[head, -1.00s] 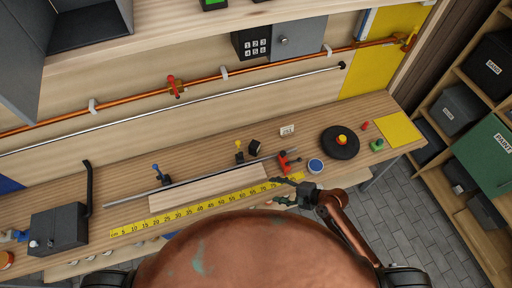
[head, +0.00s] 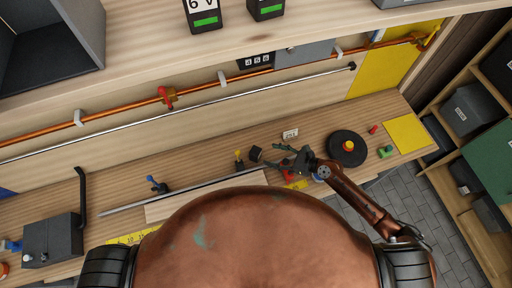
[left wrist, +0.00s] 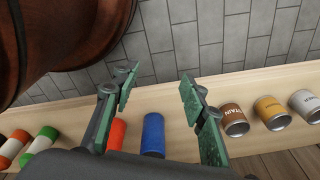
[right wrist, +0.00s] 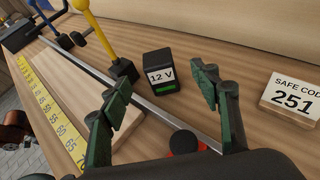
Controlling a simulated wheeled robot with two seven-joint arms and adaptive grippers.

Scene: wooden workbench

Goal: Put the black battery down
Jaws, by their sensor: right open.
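The black battery (right wrist: 162,85), marked 12 V with a green stripe, stands upright on the wooden bench. In the right wrist view it is ahead of my right gripper (right wrist: 157,112), between its spread fingers in the picture, and nothing holds it. In the head view the battery (head: 255,153) is just left of my right gripper (head: 279,151), which is open and empty. My left gripper (left wrist: 158,98) shows only in the left wrist view; it is open and empty, above a low shelf.
A safe code card (right wrist: 292,97) stands right of the battery. A yellow-handled lever (right wrist: 105,45) and a metal rod (head: 185,189) are beside it. A red clamp (head: 288,174) is below my right gripper. A 6 V battery (head: 203,17) stands on the upper shelf.

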